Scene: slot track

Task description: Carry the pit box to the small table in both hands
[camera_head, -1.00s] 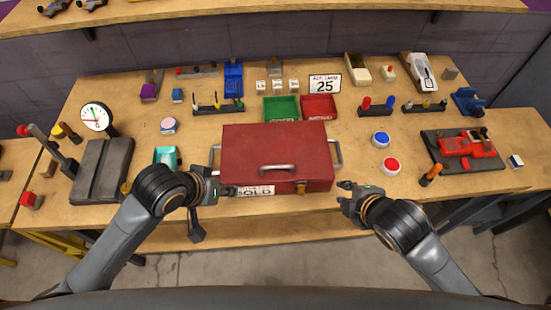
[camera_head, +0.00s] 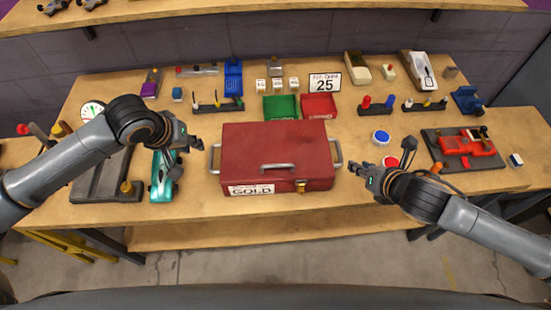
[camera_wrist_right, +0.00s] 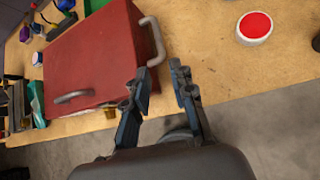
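My right gripper (camera_head: 358,169) is right of the box's right handle (camera_head: 339,154). In the right wrist view its fingers (camera_wrist_right: 160,85) are apart and empty, close to that handle (camera_wrist_right: 154,40). The small table is not identifiable in these views.
A teal car (camera_head: 160,175) lies left of the box. Green (camera_head: 281,107) and red (camera_head: 319,106) trays stand behind it. A blue button (camera_head: 381,138), a red button (camera_head: 390,162) and a red car (camera_head: 465,143) are to the right. Bare bench lies before the box.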

